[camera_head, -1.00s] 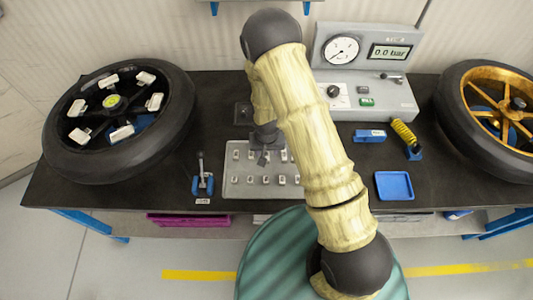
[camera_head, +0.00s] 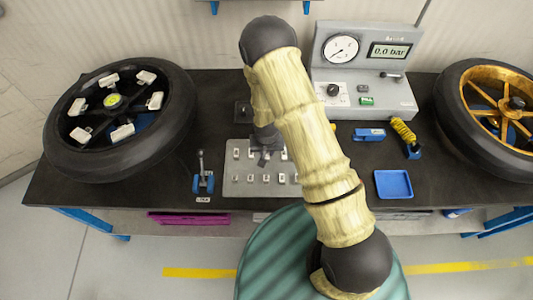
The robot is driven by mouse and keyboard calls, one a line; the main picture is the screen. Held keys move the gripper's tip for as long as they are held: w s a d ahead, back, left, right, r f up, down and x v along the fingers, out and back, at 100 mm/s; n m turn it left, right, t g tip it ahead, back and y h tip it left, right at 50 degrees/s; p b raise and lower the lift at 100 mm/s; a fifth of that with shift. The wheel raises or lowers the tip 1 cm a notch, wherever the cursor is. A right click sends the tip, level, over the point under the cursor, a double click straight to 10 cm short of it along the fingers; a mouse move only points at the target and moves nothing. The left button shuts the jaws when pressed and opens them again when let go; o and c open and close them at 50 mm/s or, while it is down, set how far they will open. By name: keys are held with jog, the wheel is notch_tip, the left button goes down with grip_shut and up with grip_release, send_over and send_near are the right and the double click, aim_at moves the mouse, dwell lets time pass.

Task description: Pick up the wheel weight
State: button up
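Several small pale wheel weights lie in two rows on a grey tray (camera_head: 229,190) at the middle of the bench. One weight (camera_head: 237,153) is at the left end of the back row, and another (camera_head: 281,178) is in the front row. My gripper (camera_head: 264,159) points down over the back row, between weights that show on either side. My arm covers the right part of the tray. The fingertips are small and dark, so I cannot tell whether they are open or hold a weight.
A black-rimmed wheel (camera_head: 110,163) lies at the left and a gold-spoked wheel (camera_head: 482,132) at the right. A grey gauge unit (camera_head: 395,100) stands behind. A small lever (camera_head: 202,180) stands left of the tray. A blue dish (camera_head: 393,184) lies at the right.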

aim_at(267, 153)
jog(key=shift+r, duration=0.1)
grip_shut()
notch_tip(267, 153, up, 10)
jog(key=b, duration=0.2)
jog(key=shift+d, duration=0.1)
dwell(0.6)
jog(key=w+d+f, duration=0.2)
jog(key=d, duration=1.1)
jog(key=shift+w+d+f, duration=0.15)
jog(key=shift+w+f, duration=0.05)
jog(key=shift+w, duration=0.1)
